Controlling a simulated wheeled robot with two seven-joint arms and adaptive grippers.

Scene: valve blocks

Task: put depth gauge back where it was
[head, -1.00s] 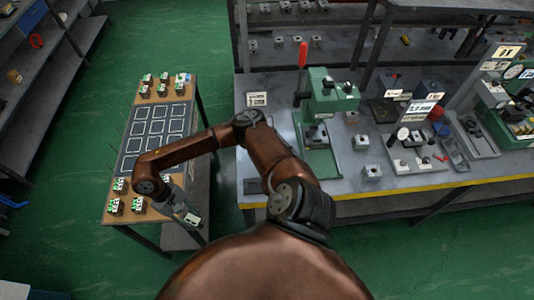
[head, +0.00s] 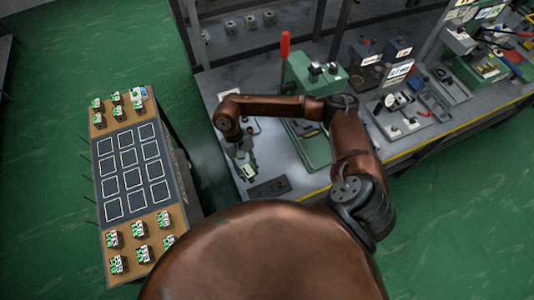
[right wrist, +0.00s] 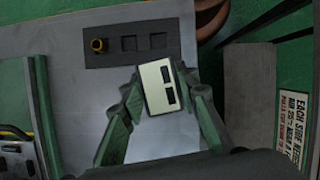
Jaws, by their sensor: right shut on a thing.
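A dark holder plate (head: 280,182) lies by the front edge of the grey bench. In the right wrist view the plate (right wrist: 173,54) has a brass ring at its left and two empty square recesses. The gauge appears apart from the plate. My left gripper is not in view.
A green press (head: 308,80) with a red lever stands on the bench (head: 210,85), behind and right of my gripper. A side table (head: 170,185) at left holds a dark grid mat and several green-white blocks. A label board (right wrist: 294,110) stands at right in the wrist view.

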